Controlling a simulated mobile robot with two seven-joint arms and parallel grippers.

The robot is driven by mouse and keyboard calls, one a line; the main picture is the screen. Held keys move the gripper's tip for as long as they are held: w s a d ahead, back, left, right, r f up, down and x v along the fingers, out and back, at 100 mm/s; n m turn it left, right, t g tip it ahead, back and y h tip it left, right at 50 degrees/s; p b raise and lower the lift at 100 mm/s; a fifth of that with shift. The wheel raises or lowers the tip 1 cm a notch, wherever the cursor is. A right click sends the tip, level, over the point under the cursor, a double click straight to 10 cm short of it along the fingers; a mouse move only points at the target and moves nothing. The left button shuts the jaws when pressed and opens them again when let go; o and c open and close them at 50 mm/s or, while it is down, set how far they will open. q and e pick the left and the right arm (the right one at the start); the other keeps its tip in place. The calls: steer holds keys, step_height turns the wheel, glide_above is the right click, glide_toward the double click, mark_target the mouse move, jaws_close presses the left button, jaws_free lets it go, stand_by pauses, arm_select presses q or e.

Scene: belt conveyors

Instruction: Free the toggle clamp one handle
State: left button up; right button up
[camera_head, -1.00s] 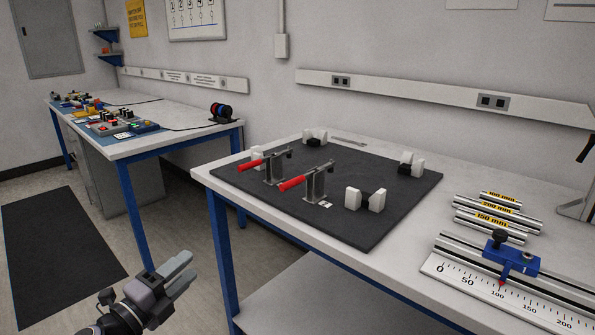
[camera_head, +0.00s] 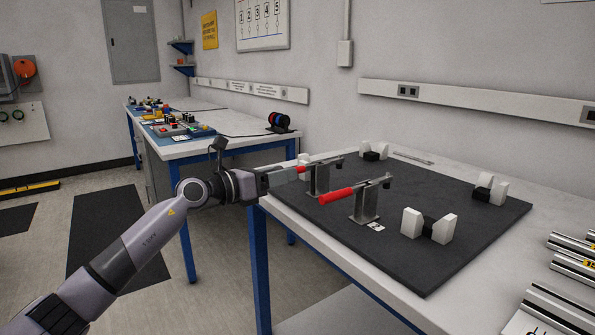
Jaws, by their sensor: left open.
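Two toggle clamps stand on the dark mat (camera_head: 440,262) on the workbench. The far clamp (camera_head: 319,180) has a red handle (camera_head: 301,169) pointing left. The near clamp (camera_head: 366,205) has a red handle (camera_head: 336,196), also pointing left. A small tag lies at the near clamp's foot, but I cannot read which clamp is one. My left gripper (camera_head: 291,173) is open at the end of the far clamp's handle. Its fingers hide part of that handle, and I cannot tell whether they touch it. My right gripper is not in view.
White blocks with dark middles (camera_head: 409,222) stand around the clamps, the closest one right of the near clamp. Steel bars (camera_head: 575,266) lie at the bench's right. A second bench (camera_head: 190,150) with small devices stands behind on the left.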

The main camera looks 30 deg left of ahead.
mark_target(310, 167)
arm_select(q)
steer(key=shift+x, duration=2.15)
jaws_close()
